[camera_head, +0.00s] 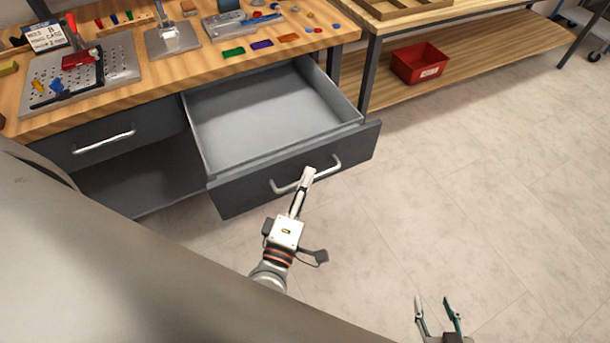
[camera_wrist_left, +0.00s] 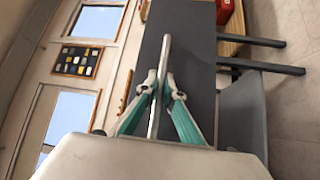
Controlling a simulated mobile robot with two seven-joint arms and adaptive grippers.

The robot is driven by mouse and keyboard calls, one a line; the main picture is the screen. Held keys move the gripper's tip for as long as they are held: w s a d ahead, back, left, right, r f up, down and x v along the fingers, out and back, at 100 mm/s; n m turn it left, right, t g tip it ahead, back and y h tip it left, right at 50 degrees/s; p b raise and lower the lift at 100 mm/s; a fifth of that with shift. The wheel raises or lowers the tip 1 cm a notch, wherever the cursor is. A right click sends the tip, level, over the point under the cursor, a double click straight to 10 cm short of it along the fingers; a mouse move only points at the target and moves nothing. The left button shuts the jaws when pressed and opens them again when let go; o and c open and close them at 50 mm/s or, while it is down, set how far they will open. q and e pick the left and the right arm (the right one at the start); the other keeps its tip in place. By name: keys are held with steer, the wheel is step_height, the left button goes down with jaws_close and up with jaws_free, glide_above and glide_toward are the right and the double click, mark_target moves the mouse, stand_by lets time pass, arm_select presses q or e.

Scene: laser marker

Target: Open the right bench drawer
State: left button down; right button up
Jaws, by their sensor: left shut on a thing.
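The right bench drawer (camera_head: 262,112) is pulled well out from the bench, and its grey inside is empty. Its dark front panel (camera_head: 355,148) carries a silver bar handle (camera_head: 326,167). My left gripper (camera_head: 308,174) is shut on that handle near its middle. In the left wrist view the fingers of my left gripper (camera_wrist_left: 163,92) close around the handle bar (camera_wrist_left: 165,52), against the dark drawer front (camera_wrist_left: 195,75). My right gripper (camera_head: 438,304) is open and empty, low over the floor at the bottom right, apart from the drawer.
The left bench drawer (camera_head: 103,142) is shut. The wooden bench top (camera_head: 205,62) holds a perforated plate, tools and coloured tags. A red bin (camera_head: 419,63) stands on the lower shelf to the right. The tiled floor (camera_head: 480,170) in front is clear.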

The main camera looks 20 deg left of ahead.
arm_select(q)
steer(key=c, duration=2.2)
jaws_free()
steer(key=shift+o, duration=0.2)
steer(key=shift+s, duration=0.1)
steer(key=s+f, duration=0.1)
steer(key=s, duration=1)
steer(key=shift+s+d+f, duration=0.35)
steer(key=shift+d, duration=0.05)
